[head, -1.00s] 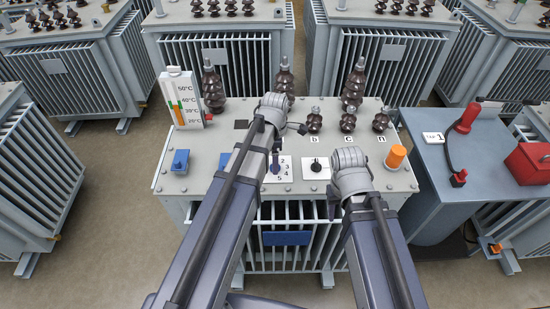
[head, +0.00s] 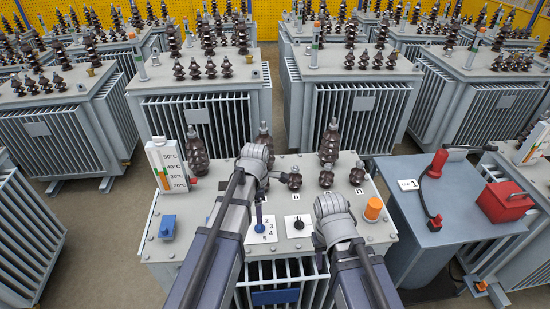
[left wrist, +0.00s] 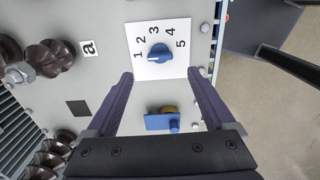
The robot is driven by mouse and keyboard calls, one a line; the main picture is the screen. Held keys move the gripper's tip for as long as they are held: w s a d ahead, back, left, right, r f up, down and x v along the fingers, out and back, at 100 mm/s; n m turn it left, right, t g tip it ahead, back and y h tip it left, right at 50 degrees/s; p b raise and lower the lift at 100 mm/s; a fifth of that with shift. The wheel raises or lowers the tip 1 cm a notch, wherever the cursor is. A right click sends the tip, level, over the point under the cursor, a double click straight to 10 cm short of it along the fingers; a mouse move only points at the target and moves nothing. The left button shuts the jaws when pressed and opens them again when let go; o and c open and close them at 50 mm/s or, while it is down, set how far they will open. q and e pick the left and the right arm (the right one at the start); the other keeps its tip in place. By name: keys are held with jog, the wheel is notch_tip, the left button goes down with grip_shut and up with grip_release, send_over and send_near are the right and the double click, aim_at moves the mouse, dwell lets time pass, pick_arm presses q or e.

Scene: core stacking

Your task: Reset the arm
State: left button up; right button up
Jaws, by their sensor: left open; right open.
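Both my arms reach over a grey transformer (head: 185,248). My left gripper (left wrist: 159,75) is open and empty in the left wrist view. Its fingers point toward a white dial plate (left wrist: 145,68) numbered 1 to 5, with a blue knob (left wrist: 160,52) between the fingertip lines. Whether they touch the plate is unclear. In the head view this dial plate (head: 272,238) is partly behind my left arm. My right gripper (head: 320,240) is at the right arm's end, near a white plate with a black knob (head: 298,224); its fingers are mostly hidden by the arm.
A blue valve (left wrist: 162,122) lies between the left fingers' bases. The lid also bears brown insulators (head: 196,155), a thermometer board (head: 168,168) and an orange cap (head: 373,208). A blue-grey cabinet (head: 400,225) with a red handle and red box stands right. More transformers stand behind.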

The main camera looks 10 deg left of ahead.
pick_arm(q)
jog(key=s+d+m, duration=0.5)
jog(key=s+m, duration=0.2)
jog(key=m, duration=0.5)
jog(key=s+d+m+y, duration=0.1)
jog(key=s+d+m, duration=0.5)
jog(key=m, duration=0.7)
jog(key=shift+s, duration=0.9)
jog(key=shift+a, duration=0.15)
pick_arm(e)
jog(key=shift+a, duration=0.1)
